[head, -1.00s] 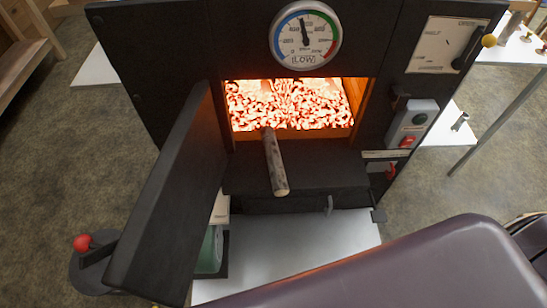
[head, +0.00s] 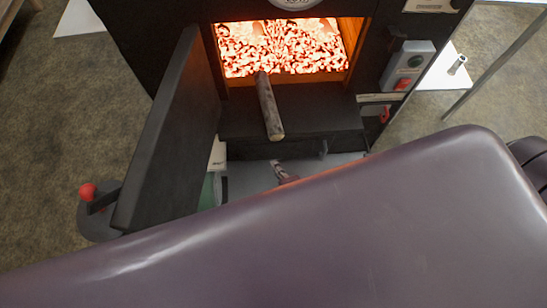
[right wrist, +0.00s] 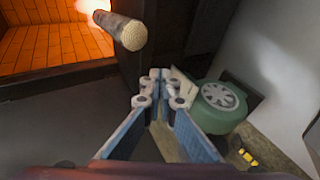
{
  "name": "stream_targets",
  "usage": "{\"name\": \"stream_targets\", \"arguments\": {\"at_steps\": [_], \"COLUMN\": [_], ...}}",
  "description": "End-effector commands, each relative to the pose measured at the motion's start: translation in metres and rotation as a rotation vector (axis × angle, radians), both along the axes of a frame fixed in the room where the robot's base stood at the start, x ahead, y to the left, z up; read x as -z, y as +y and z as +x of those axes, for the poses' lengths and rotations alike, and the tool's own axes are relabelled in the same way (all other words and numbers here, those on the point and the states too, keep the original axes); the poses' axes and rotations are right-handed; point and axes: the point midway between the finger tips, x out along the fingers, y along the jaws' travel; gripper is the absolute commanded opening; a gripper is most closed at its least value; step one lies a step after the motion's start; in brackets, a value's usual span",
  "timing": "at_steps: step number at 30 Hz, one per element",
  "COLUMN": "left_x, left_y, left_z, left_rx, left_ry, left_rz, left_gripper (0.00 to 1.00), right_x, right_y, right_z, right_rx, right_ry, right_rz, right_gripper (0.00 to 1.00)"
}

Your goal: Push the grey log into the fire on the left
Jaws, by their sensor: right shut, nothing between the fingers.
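The grey log (head: 270,108) lies on the black ledge (head: 325,123) before the firebox. Its far end reaches the lower left of the opening, beside the glowing fire (head: 283,47), and its near end points toward me. In the right wrist view the log's pale cut end (right wrist: 134,36) faces the camera, with the log (right wrist: 114,24) running to the orange-lit opening. My right gripper (head: 280,170) shows partly past my arm, below the log's near end and apart from it. In the right wrist view the gripper (right wrist: 160,84) is shut and empty. My left gripper is out of view.
The open black firebox door (head: 168,140) stands at left, with a red knob (head: 88,190) beyond it. A switch box (head: 408,65) is on the right of the front. A green round device (right wrist: 218,103) sits low beside my gripper.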

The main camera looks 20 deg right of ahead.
Motion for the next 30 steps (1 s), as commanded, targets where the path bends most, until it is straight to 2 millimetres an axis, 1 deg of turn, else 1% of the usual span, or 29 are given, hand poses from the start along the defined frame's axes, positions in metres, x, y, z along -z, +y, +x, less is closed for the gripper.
{"name": "stream_targets", "arguments": {"at_steps": [1,3,5,7,11,30], "left_x": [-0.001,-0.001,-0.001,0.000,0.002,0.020], "left_y": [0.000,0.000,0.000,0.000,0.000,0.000], "left_z": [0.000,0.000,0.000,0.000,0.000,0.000], "left_rx": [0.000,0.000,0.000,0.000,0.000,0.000], "left_ry": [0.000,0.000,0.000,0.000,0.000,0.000], "left_rz": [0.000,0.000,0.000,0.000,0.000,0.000], "left_gripper": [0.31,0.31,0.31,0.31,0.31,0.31], "right_x": [-0.015,-0.027,-0.033,-0.033,-0.027,0.013], "right_y": [0.002,0.004,0.005,0.005,0.003,-0.010], "right_z": [0.005,0.010,0.013,0.015,0.021,0.070], "right_rx": [-0.015,-0.030,-0.037,-0.040,-0.039,-0.038], "right_ry": [-0.031,-0.060,-0.074,-0.079,-0.078,-0.076], "right_rz": [-0.022,-0.048,-0.058,-0.063,-0.062,-0.060], "right_gripper": [0.00,0.00,0.00,0.00,0.00,0.00]}}
